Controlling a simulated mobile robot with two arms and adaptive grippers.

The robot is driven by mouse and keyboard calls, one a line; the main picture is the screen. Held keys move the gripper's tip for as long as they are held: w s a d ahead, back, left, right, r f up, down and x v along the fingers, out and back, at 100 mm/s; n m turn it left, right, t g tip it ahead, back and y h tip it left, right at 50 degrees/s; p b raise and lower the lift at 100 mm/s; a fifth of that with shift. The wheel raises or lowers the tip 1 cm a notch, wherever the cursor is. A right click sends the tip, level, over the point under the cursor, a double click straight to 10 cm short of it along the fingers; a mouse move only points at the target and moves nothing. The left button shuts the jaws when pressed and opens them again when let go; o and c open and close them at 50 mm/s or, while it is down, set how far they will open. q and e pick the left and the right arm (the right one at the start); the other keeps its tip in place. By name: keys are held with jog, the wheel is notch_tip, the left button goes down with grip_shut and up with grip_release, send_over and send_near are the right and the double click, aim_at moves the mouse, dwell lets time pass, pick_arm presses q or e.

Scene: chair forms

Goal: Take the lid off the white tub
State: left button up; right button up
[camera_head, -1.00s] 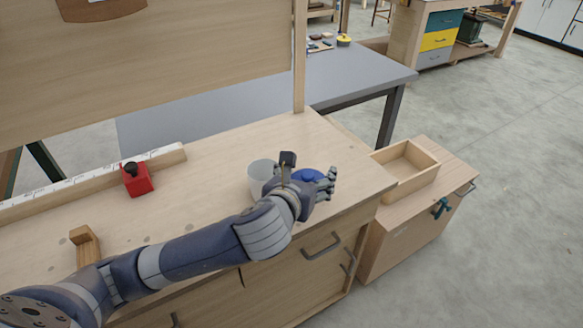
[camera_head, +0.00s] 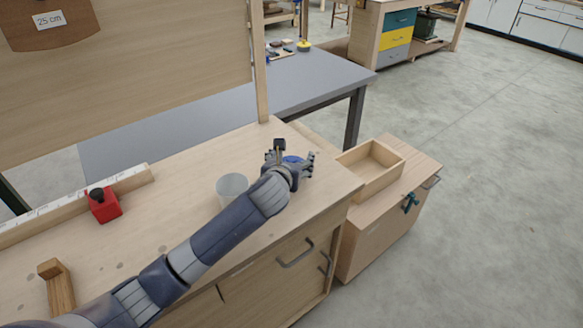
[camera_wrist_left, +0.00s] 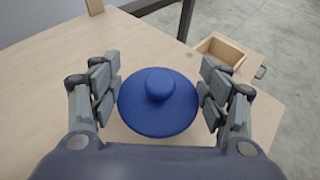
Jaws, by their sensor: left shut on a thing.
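The white tub (camera_head: 230,190) stands upright on the wooden bench in the head view, with its top uncovered. The blue round lid (camera_head: 293,159) is apart from it, to its right. In the left wrist view the lid (camera_wrist_left: 158,112) shows with its knob up, between the fingers. My left gripper (camera_head: 290,160) is shut on the lid's rim from both sides, above the right part of the bench. The lid's height over the bench is hard to tell. The tub's lower right side is partly behind my left arm. My right gripper is not in view.
A red block with a black knob (camera_head: 104,205) and a wooden piece (camera_head: 58,285) are on the bench's left part. An open wooden box (camera_head: 372,170) sits on the low cabinet (camera_head: 385,225) to the right. The bench right of the tub is mostly clear.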

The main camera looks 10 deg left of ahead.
pick_arm(q)
jog(key=shift+w, duration=0.4)
jog(key=shift+f, duration=1.8)
jog(key=shift+f, duration=0.2)
jog(key=o, duration=1.2)
jog(key=shift+f, duration=0.1)
